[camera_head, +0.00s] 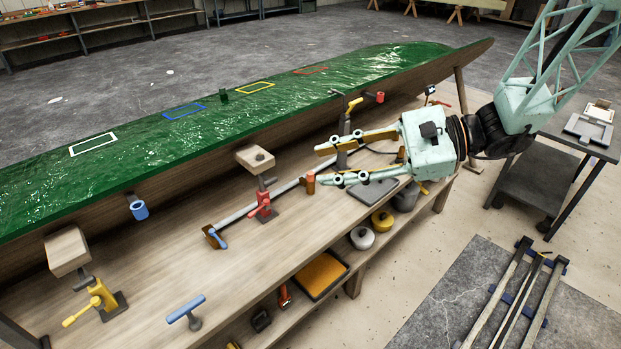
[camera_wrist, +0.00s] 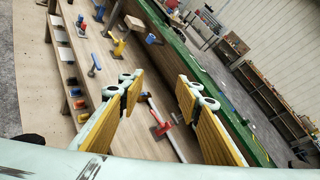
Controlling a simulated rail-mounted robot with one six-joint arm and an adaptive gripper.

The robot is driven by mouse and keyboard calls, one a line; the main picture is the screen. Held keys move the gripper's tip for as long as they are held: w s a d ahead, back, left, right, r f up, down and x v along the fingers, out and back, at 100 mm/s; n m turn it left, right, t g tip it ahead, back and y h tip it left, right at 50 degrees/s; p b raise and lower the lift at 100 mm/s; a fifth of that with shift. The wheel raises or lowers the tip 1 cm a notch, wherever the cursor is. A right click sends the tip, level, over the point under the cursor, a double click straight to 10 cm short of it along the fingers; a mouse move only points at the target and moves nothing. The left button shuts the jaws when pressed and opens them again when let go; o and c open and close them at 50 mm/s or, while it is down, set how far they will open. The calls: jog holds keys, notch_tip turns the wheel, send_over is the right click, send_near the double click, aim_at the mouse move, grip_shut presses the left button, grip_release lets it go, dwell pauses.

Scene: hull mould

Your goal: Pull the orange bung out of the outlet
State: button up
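My gripper (camera_head: 324,164) is open and empty over the bench, its two yellow-padded fingers wide apart. Both fingers also show in the wrist view (camera_wrist: 158,118). A short red-orange cylinder (camera_head: 379,97) sticks out from the hull mould's side, beyond and to the right of the fingertips, apart from them. It may be the bung, but it is too small to tell it from an outlet. A blue hollow cylinder (camera_head: 138,208) sticks out of the same side further left. It also shows in the wrist view (camera_wrist: 152,40). The green hull mould (camera_head: 225,125) lies along the bench's back.
A red clamp (camera_head: 263,205), a yellow clamp (camera_head: 103,295), a long bar clamp (camera_head: 250,211) and a blue T-handle (camera_head: 186,309) occupy the bench (camera_head: 160,265). Another clamp (camera_head: 345,130) stands close behind the fingers. A shelf below holds an orange tray (camera_head: 321,275). A cart (camera_head: 560,155) stands right.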

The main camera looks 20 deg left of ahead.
jog(key=w+a+f+m+t+y+p, duration=0.1)
jog(key=w+a+f+m+t+y, duration=0.15)
jog(key=w+f, duration=0.45)
jog(key=w+a+f+m+t+y, duration=0.1)
jog(key=w+a+f+m+t, duration=0.25)
jog(key=w, duration=0.55)
jog(key=m+t+h+p, duration=0.1)
jog(key=m+t, duration=0.4)
jog(key=m, duration=0.3)
send_near(311, 173)
jog(key=v, duration=0.3)
jog(key=shift+s+d, duration=0.2)
jog(key=shift+s, duration=0.1)
jog(key=shift+a, duration=0.15)
jog(key=shift+b+x, duration=0.5)
jog(key=shift+x, duration=3.65)
jog(key=shift+w, duration=0.15)
jog(key=shift+b+x, duration=0.55)
jog(key=shift+x, duration=2)
